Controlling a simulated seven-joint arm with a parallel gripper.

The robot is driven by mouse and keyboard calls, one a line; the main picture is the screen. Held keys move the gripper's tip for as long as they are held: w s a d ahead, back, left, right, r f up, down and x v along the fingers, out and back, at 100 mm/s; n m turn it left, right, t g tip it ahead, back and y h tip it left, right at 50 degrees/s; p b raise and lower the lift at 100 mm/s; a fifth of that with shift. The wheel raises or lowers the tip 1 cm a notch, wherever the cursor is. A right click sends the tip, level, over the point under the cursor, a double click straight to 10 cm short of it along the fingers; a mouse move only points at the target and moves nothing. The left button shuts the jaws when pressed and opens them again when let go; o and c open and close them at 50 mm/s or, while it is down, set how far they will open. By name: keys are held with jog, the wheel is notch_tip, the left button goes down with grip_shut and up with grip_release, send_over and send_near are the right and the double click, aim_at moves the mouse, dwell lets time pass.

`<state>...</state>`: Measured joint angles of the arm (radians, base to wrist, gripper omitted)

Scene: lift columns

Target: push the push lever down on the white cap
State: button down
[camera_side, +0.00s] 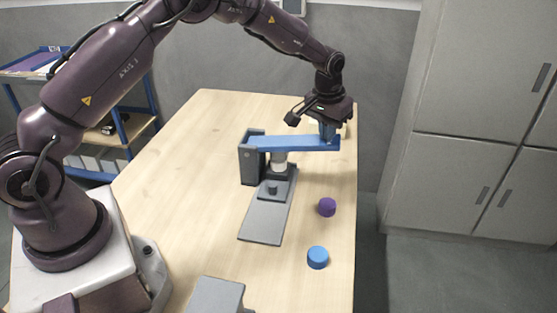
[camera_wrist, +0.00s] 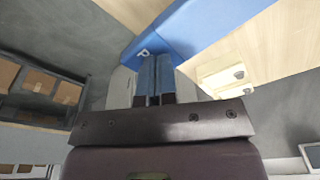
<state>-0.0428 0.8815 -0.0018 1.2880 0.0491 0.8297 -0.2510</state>
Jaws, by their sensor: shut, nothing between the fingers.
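The blue push lever (camera_side: 292,143) reaches from a dark grey post (camera_side: 250,160) out to the right, roughly level. The white cap (camera_side: 279,160) sits below the lever, above a dark grey base. My gripper (camera_side: 328,134) is shut and empty, with its fingertips at the free right end of the lever. In the wrist view the shut fingers (camera_wrist: 155,72) point at the blue lever (camera_wrist: 200,25), close to or touching it; I cannot tell which.
A grey plate (camera_side: 264,218) with a small dark knob (camera_side: 272,188) extends in front of the post. A purple cap (camera_side: 327,207) and a blue cap (camera_side: 318,257) stand on the wooden table (camera_side: 190,190). A grey block (camera_side: 214,295) is at the front. The table's left middle is clear.

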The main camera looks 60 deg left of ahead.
jog(key=shift+r, duration=2.6)
jog(key=shift+s+d+f, duration=0.1)
jog(key=shift+s+f, duration=0.1)
jog(key=shift+f, duration=0.1)
jog(key=shift+s+f+m+g, duration=0.3)
jog(key=shift+s+f, duration=0.35)
jog(key=shift+s, duration=0.25)
jog(key=s+d+r+t, duration=0.1)
jog(key=s+r, duration=0.4)
jog(key=s, duration=0.5)
jog(key=s+r+m+t, duration=0.1)
jog(key=s+r+t, duration=0.1)
jog(key=s+r, duration=0.4)
jog(key=s+d+r+m+t, duration=0.1)
jog(key=s+r, duration=0.5)
jog(key=s, duration=0.9)
jog(key=shift+s+d+r+t, duration=0.2)
jog(key=shift+s+d+t, duration=0.1)
jog(key=shift+s, duration=0.1)
